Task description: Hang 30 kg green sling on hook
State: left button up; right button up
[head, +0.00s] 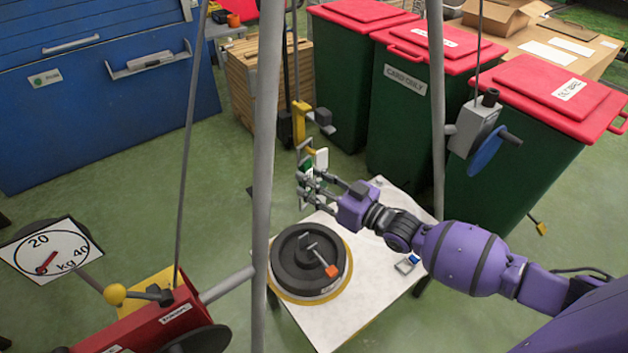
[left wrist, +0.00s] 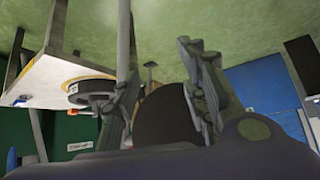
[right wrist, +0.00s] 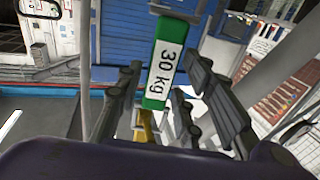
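The 30 kg green sling (right wrist: 160,65) has a green tag with a white "30 kg" label in the right wrist view. In the head view, its tag (head: 307,168) is partly hidden by my right fingers, just below the yellow hook (head: 304,148). My right gripper (head: 312,183) is at the sling. Its fingers (right wrist: 155,105) stand apart on either side of the tag, with visible gaps. I cannot tell whether the sling's loop sits on the hook. My left gripper (left wrist: 165,75) is open and empty in the left wrist view; it is not clearly visible in the head view.
A white table (head: 345,308) holds a dark round weight (head: 290,268) with an orange-ended handle. Grey frame legs (head: 262,150) rise in front. A kg dial (head: 50,250) and red winch box (head: 150,320) stand at left. Green bins with red lids (head: 400,110) stand behind.

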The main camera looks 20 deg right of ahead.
jog(key=shift+o, duration=0.6)
jog(key=v, duration=1.2)
jog(key=s+a+f+g+h+p, duration=0.1)
jog(key=s+a+f+g+h, duration=0.2)
jog(key=f, duration=0.4)
jog(key=s+f+h, duration=0.3)
jog(key=s+f, duration=0.3)
jog(key=f, duration=0.1)
jog(key=s+f+m+g+h, duration=0.1)
jog(key=s+f+m+h, duration=0.1)
jog(key=s, duration=0.7)
jog(key=s+f+m+g+h+p, duration=0.1)
jog(key=s+f+m, duration=0.3)
jog(key=s, duration=0.6)
notch_tip(320, 180, down, 2)
jog(key=shift+s+a+m+g+h, duration=0.35)
jog(key=shift+g+h, duration=0.15)
jog(key=shift+g, duration=0.1)
